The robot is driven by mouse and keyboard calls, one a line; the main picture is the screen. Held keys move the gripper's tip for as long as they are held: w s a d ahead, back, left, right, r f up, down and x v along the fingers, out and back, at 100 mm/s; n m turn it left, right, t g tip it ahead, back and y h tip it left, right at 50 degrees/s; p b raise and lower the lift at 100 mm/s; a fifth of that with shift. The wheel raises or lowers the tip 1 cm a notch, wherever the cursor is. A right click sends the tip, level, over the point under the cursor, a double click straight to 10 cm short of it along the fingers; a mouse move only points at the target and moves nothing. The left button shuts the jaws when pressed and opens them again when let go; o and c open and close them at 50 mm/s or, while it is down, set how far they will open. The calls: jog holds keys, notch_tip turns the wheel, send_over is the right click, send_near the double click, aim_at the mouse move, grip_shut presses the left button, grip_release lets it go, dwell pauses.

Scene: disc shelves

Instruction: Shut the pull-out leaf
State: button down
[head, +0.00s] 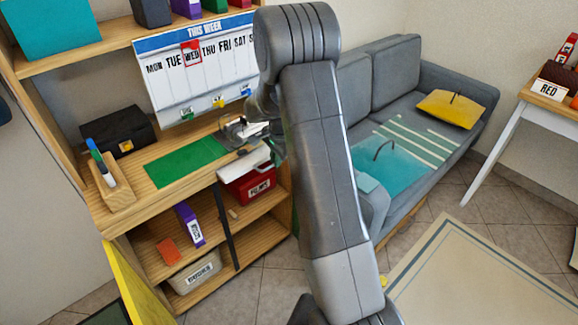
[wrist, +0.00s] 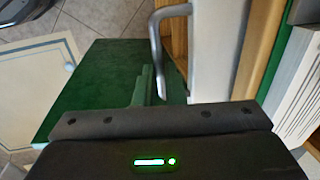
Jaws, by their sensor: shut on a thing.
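The pull-out leaf (head: 243,164) is a white panel that sticks out from under the desk top, above a red box. In the wrist view the leaf (wrist: 215,45) is the white strip beside the wooden desk edge. A curved silver handle (wrist: 156,45) runs along its front side. My gripper (wrist: 168,98) is at the near end of this handle and is shut on it. The fingertips are mostly hidden by the gripper's dark body. In the head view my arm hides most of the gripper and the handle.
A dark green panel (wrist: 95,85) lies below the gripper in the wrist view. The desk carries a green mat (head: 187,160), a black box (head: 115,128) and a pen holder (head: 112,190). A yellow panel (head: 128,282) stands out at lower left. A grey sofa (head: 400,75) is at right.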

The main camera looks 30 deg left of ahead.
aim_at(266, 154)
jog(key=a, duration=0.1)
jog(key=w+a, duration=0.1)
jog(key=a, duration=0.2)
jog(key=shift+w+a, duration=0.15)
jog(key=shift+w, duration=0.2)
jog(key=shift+w+r, duration=0.1)
jog(key=shift+r, duration=0.05)
jog(key=shift+a, duration=0.1)
jog(key=c, duration=1.5)
grip_release()
jog(key=shift+a, duration=0.1)
notch_tip(266, 154, up, 13)
jog(key=s+d, duration=0.1)
jog(key=d, duration=0.1)
jog(key=shift+d+r+p, duration=0.2)
jog(key=shift+p, duration=0.15)
